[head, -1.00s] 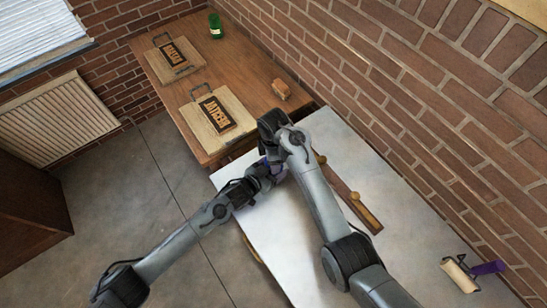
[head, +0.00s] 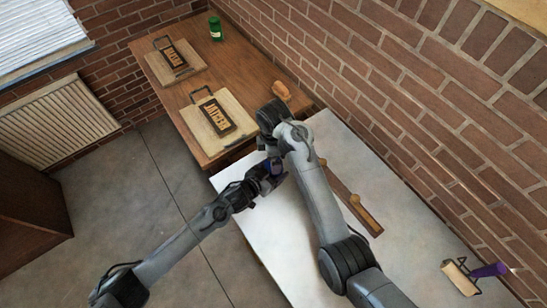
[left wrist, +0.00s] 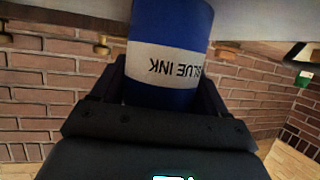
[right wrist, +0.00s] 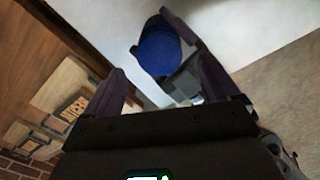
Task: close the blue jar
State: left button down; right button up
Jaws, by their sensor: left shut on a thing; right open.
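The blue jar (left wrist: 170,25), with a white band reading BLUE INK, is between the fingers of my left gripper (left wrist: 162,88), which is shut on it. In the head view the jar (head: 277,167) is partly hidden by my grippers, above the near end of the white table. I cannot tell whether that is a lid or the open mouth.
On the wooden table (head: 250,78) stand two presses with boards (head: 204,107) (head: 171,68) and a green jar (head: 215,27). A brown object (head: 281,90) lies near its right edge.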

jog(key=shift+r, duration=0.1)
jog(key=shift+c, duration=0.3)
jog(key=n, duration=0.4)
jog(key=shift+s+d, duration=0.25)
jog(key=shift+s, duration=0.1)
jog(key=shift+s+r+n+h, duration=0.1)
jog(key=shift+r+n+h, duration=0.05)
jog(key=shift+n, duration=0.45)
jog(key=shift+r+n+h, duration=0.1)
jog(key=shift+n+h, duration=0.05)
jog(key=shift+n, duration=0.45)
jog(key=shift+d+r+n, duration=0.1)
jog(key=shift+r+n, duration=0.2)
jog(key=shift+n, duration=0.5)
jog(key=shift+w+a+r+n, duration=0.1)
jog(key=shift+w+r+n, duration=0.05)
jog(key=shift+r+n, duration=0.3)
jog(key=shift+w+a+r+n, duration=0.1)
jog(key=shift+w+r+n, duration=0.05)
jog(key=shift+r+n, duration=0.3)
jog(key=shift+w+a+r, duration=0.15)
jog(key=shift+r, duration=0.15)
jog(key=shift+f, duration=0.1)
send_over(274, 177)
jog(key=w, duration=0.3)
jog(key=shift+w+a+f, duration=0.1)
jog(key=shift+w+f, duration=0.05)
jog(key=shift+f, duration=3.8)
